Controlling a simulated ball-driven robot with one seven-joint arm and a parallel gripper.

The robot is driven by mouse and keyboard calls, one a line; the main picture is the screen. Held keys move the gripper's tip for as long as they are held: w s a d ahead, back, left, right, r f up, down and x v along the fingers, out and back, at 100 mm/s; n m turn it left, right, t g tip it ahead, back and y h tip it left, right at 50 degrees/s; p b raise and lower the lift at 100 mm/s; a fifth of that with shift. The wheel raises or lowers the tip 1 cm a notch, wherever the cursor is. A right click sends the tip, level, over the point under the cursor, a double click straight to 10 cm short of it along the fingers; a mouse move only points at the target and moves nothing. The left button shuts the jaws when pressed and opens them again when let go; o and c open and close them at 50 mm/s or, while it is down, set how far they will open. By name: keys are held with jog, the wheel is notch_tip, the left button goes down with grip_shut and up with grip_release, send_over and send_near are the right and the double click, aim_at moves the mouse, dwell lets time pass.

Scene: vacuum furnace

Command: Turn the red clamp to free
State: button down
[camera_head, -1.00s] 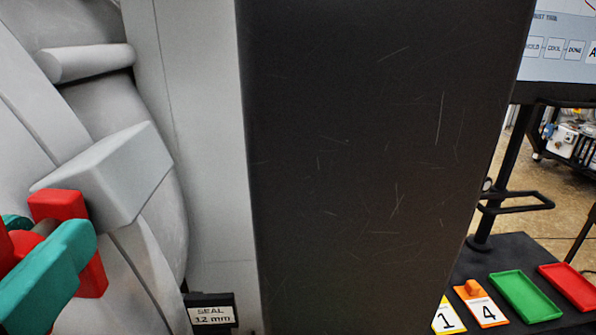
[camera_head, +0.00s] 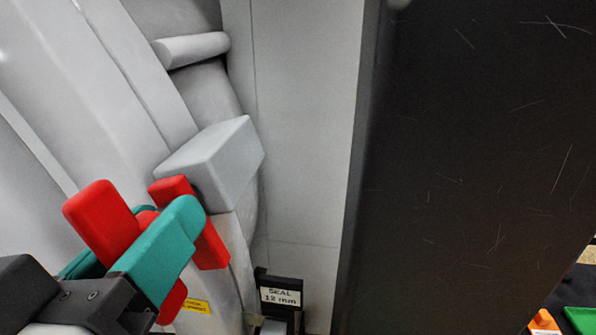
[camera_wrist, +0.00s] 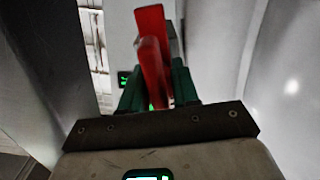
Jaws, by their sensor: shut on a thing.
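The red clamp (camera_head: 102,222) is on the grey furnace at the left of the head view. It has a slanted red bar and a second red block (camera_head: 213,247) close to a light grey block (camera_head: 215,160). My gripper (camera_head: 170,232), with teal fingers, is shut on the red clamp between these red parts. In the wrist view the red clamp (camera_wrist: 152,55) stands up between the green fingers (camera_wrist: 160,88). The fingers and the clamp hide part of each other, so the exact grip contact is not visible.
A small black holder labelled SEAL 12 mm (camera_head: 280,296) sits below right of the clamp. A yellow label (camera_head: 196,306) is on the furnace below it. A large dark scratched panel (camera_head: 470,170) fills the right. Part of a green tray (camera_head: 582,320) shows at lower right.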

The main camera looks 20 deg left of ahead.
jog(key=shift+f, duration=0.1)
jog(key=c, duration=1.1)
grip_release()
jog(key=b+v, duration=0.2)
jog(key=v, duration=0.8)
jog(key=shift+s+d+b, duration=0.15)
jog(key=shift+s+b, duration=0.2)
jog(key=shift+b, duration=0.05)
